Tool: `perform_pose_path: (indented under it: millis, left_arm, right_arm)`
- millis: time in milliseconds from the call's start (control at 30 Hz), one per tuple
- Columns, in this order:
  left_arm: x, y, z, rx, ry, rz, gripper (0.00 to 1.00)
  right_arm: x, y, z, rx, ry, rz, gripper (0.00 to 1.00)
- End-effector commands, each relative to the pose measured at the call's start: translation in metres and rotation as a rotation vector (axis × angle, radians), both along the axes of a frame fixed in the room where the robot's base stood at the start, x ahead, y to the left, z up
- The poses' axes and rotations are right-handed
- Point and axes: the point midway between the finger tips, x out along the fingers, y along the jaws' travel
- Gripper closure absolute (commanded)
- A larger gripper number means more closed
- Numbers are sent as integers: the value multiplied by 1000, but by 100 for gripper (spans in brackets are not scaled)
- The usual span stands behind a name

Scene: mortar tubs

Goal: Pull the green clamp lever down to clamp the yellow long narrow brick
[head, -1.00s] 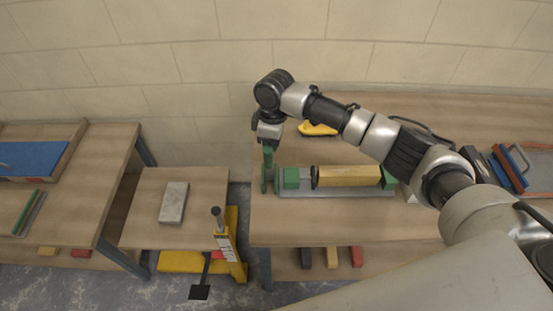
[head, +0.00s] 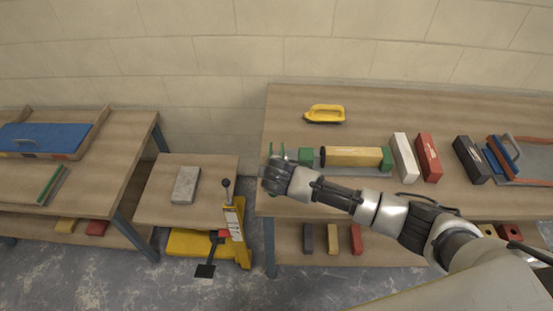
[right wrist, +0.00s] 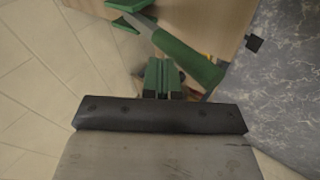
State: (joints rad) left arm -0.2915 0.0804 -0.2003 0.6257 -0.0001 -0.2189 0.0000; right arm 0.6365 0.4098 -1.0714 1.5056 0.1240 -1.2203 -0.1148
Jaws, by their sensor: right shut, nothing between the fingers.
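The yellow long narrow brick (head: 352,157) lies in the clamp between a left green block (head: 305,156) and a right green block (head: 386,158). I cannot tell how tightly it is held. Thin upright green parts (head: 271,150) stand at the clamp's left end. My right wrist covers the area just in front of them in the head view. In the right wrist view, the green clamp lever (right wrist: 190,55) slants down to the right, just beyond my right gripper (right wrist: 162,64). The gripper is shut and empty, close to the lever; contact is unclear. My left gripper is out of view.
A white brick (head: 404,158) and a red brick (head: 428,158) stand right of the clamp. A grey slab (head: 186,185) lies on a low table to the left, beside a yellow pallet jack (head: 195,243).

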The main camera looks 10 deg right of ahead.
Motion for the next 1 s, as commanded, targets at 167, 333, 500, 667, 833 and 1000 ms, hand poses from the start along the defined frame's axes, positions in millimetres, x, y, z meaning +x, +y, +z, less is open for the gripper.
perform_pose_path:
  millis: [167,333,500,667,833,1000]
  left_arm:
    - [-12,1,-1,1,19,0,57]
    - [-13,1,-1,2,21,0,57]
    - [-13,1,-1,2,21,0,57]
    - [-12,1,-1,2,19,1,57]
    - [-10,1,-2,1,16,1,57]
    - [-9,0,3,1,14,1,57]
  right_arm:
    - [-8,3,-14,0,2,0,100]
    - [-12,3,-22,-1,5,0,100]
    - [-14,4,-27,-2,9,0,100]
    - [-16,4,-29,-3,15,1,100]
    - [-16,3,-30,-4,18,0,100]
    - [-15,1,-25,-4,17,-2,100]
